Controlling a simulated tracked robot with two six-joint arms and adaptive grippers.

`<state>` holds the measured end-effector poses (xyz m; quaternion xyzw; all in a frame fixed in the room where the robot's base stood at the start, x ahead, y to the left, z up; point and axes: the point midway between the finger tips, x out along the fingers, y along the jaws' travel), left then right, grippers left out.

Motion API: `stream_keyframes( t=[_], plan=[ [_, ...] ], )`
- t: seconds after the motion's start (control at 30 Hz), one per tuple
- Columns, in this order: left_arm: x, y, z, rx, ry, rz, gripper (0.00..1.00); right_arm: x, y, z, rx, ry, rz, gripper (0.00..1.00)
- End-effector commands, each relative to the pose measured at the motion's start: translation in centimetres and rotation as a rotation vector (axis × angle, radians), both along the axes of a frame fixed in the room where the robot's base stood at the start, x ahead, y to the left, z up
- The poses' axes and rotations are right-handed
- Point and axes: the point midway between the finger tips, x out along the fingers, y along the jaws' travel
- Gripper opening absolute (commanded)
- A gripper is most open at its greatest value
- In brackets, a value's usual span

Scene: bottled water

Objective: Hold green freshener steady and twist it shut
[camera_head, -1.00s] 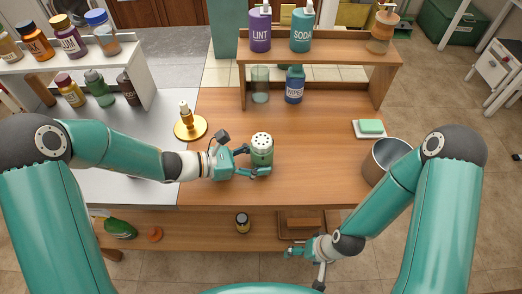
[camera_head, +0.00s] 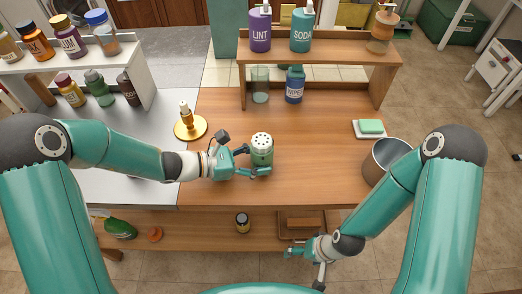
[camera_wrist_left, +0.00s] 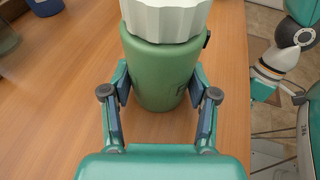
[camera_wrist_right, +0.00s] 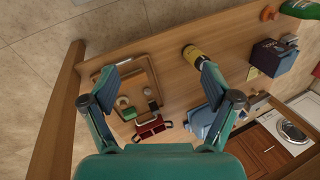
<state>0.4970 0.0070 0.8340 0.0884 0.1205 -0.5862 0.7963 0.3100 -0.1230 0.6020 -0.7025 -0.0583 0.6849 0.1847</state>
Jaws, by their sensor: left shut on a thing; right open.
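The green freshener (camera_head: 262,155) stands upright on the wooden table. Its white cap, with dark holes in the top, sits on it; I cannot tell how tightly. My left gripper (camera_head: 257,163) is shut on the freshener's green body from the left. In the left wrist view the freshener body (camera_wrist_left: 160,75) is between the two fingers, below the ribbed white cap (camera_wrist_left: 165,18). My right gripper (camera_head: 297,252) is low in front of the table, near the lower shelf. In the right wrist view my right gripper (camera_wrist_right: 163,72) is open, with nothing between its fingers.
A metal pot (camera_head: 385,160) stands at the table's right, near my right arm. A green soap on a dish (camera_head: 370,127) is behind it. A riser shelf (camera_head: 318,58) with bottles stands at the back. The lower shelf (camera_head: 190,228) holds a dark jar (camera_head: 243,222) and a tray (camera_head: 284,235).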

Motion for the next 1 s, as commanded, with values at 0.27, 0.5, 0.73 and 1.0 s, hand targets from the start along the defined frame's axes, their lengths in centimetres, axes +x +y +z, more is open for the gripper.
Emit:
stream_keyframes(
  t=[0.27,0.5,0.73,1.0],
  plan=[
    [0.0,0.0,0.0,0.001,0.001,-0.001,0.28,-0.2,1.7,0.5,0.017,0.005,0.143,0.75],
    [0.0,0.0,0.0,0.001,0.001,-0.001,0.28,-2.3,5.9,2.5,0.030,0.042,0.717,0.75],
    [0.0,0.0,-0.1,0.001,0.000,0.000,0.28,-3.1,6.5,5.8,-0.038,0.182,1.202,0.75],
    [0.0,0.0,-0.1,0.001,0.000,0.000,0.28,-3.6,7.9,13.6,0.035,0.446,1.355,0.75]
  ],
)
